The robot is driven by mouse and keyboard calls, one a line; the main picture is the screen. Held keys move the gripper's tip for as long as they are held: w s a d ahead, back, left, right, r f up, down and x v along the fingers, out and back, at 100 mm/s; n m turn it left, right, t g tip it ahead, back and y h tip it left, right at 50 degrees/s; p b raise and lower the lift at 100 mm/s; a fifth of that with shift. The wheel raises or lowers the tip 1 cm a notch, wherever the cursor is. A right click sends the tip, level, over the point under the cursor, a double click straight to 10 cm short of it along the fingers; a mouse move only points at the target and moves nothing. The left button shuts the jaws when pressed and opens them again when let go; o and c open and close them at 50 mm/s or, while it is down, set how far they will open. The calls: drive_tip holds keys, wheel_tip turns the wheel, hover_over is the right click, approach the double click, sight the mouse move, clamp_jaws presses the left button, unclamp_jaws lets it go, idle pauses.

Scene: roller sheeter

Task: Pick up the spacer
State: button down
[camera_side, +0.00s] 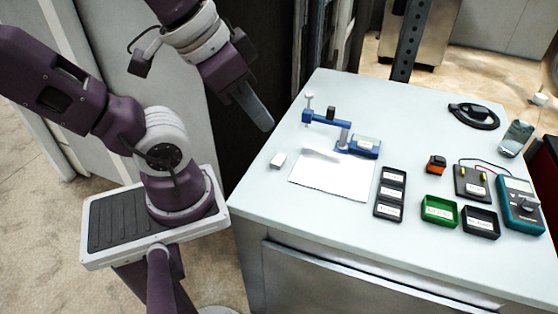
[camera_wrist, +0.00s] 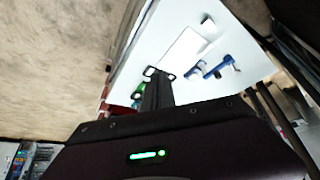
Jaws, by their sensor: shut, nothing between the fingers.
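A small white block (camera_side: 278,160) lies on the table by the left edge of a white sheet; it may be the spacer, but no label shows to confirm it. My gripper (camera_side: 266,122) hangs above and beyond the table's left edge, apart from the block. Its fingers are shut and empty, pointing down and right. In the wrist view the dark fingers (camera_wrist: 157,78) are together, with the tabletop beyond them.
The white sheet (camera_side: 332,174) lies beside a blue stand device (camera_side: 358,146). A black three-part tray (camera_side: 390,193), green bin (camera_side: 439,210), black bin (camera_side: 481,221), orange-black item (camera_side: 436,165) and teal meter (camera_side: 519,206) fill the right. The table's (camera_side: 262,195) front left is clear.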

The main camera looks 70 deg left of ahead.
drive_tip(key=c, duration=1)
unclamp_jaws()
drive_tip(key=shift+c, duration=0.2)
drive_tip(key=n+g, duration=0.6)
drive_tip(key=n, duration=0.2)
hover_over(278, 159)
drive_tip(key=f, duration=1.9)
drive_tip(key=shift+s+f, duration=0.15)
drive_tip(key=shift+s, duration=0.15)
drive_tip(key=f, duration=0.7)
drive_tip(key=shift+w+f, duration=0.15)
drive_tip(key=shift+w, duration=0.2)
